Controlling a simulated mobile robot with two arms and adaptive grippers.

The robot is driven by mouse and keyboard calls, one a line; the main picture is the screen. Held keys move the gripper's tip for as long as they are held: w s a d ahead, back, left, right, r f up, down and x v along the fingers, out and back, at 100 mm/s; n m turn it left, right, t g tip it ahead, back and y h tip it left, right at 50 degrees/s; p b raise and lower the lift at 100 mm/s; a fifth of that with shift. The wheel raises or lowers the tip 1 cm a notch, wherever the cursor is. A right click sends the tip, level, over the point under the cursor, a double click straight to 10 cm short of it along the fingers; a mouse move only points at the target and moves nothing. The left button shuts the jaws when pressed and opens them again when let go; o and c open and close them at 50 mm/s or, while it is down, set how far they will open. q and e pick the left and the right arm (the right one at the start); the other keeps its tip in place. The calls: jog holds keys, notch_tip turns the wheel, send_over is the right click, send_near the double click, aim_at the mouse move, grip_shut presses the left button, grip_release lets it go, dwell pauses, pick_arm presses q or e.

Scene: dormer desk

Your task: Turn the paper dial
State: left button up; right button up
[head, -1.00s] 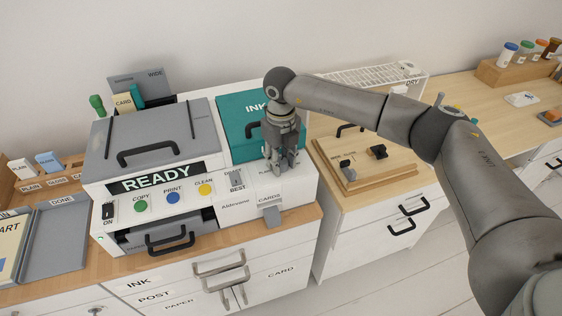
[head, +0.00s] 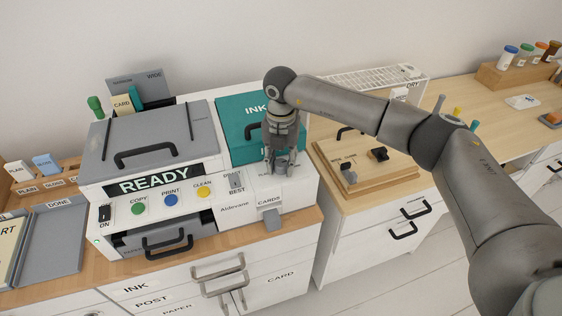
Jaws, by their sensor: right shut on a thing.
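The printer (head: 95,190) stands on the wooden counter, with a READY display and green, blue and yellow buttons on its front. My right gripper (head: 280,170) points down onto the white top of the printer's right part, just in front of the teal INK lid (head: 240,145). Its fingers are shut on a small part there, which I take to be the paper dial; the fingers hide it almost wholly, so its setting cannot be read. My left gripper is not in view.
A DRAFT/BEST slider (head: 236,182) and a grey card tray (head: 271,218) are close to the gripper. A grey DONE tray (head: 55,245) lies at the left.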

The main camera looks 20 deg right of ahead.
aim_at(281, 162)
jog(key=shift+w+r+m, duration=0.1)
jog(key=shift+r+m, duration=0.05)
jog(key=shift+m, duration=0.35)
jog(key=o, duration=1)
jog(key=shift+o, duration=0.2)
notch_tip(281, 162, up, 12)
